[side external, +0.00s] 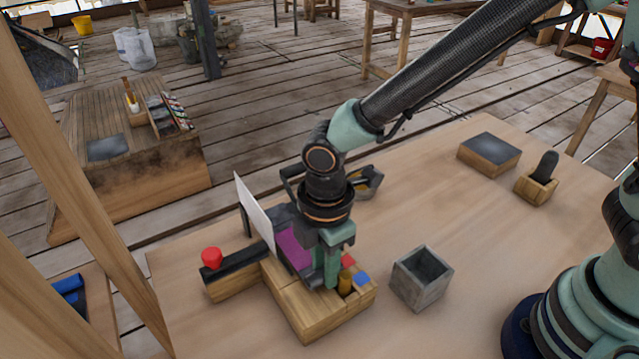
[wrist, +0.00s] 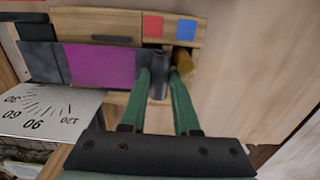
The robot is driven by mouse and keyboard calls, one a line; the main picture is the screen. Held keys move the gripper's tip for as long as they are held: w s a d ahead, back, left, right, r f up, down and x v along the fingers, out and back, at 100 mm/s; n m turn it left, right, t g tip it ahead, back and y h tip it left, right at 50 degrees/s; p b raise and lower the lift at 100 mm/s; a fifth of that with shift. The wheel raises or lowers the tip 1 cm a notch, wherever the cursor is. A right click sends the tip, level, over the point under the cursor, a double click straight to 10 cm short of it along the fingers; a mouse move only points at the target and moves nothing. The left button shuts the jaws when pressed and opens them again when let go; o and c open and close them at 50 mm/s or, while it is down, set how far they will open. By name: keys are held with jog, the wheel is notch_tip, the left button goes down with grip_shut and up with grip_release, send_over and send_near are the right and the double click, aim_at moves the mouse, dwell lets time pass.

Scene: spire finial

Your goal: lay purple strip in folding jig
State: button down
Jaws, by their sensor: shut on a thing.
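The purple strip (side external: 294,248) lies flat across the dark bed of the wooden folding jig (side external: 303,309). In the wrist view the strip (wrist: 100,65) is just left of my left finger, its right end close to the fingertip. My gripper (side external: 331,283) is low over the right part of the jig, fingers pointing down. In the wrist view my gripper (wrist: 162,78) is shut on a dark grey upright piece (wrist: 160,66) between the fingertips. Whether that piece is joined to the strip or the jig I cannot tell.
A white angle plate (side external: 254,212) stands upright behind the jig. A red knob (side external: 211,257) sits on a black bar at left. Red and blue squares (wrist: 186,29) and a brass post (wrist: 184,63) are beside my fingers. A grey open box (side external: 421,277) stands to the right.

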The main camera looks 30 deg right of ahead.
jog(key=shift+f, duration=0.3)
jog(key=c, duration=0.7)
grip_release()
jog(key=shift+f, duration=0.1)
jog(key=shift+o, duration=0.2)
notch_tip(320, 180, up, 12)
jog(key=d+r+m+t, duration=0.2)
jog(key=d+r+m, duration=0.1)
jog(key=d+m, duration=0.6)
jog(key=d+r+m+t, duration=0.3)
jog(key=d+m, duration=0.6)
jog(key=d, duration=0.7)
jog(key=shift+s+r+t, duration=0.2)
jog(key=shift+s+t, duration=0.1)
jog(key=shift+s, duration=0.05)
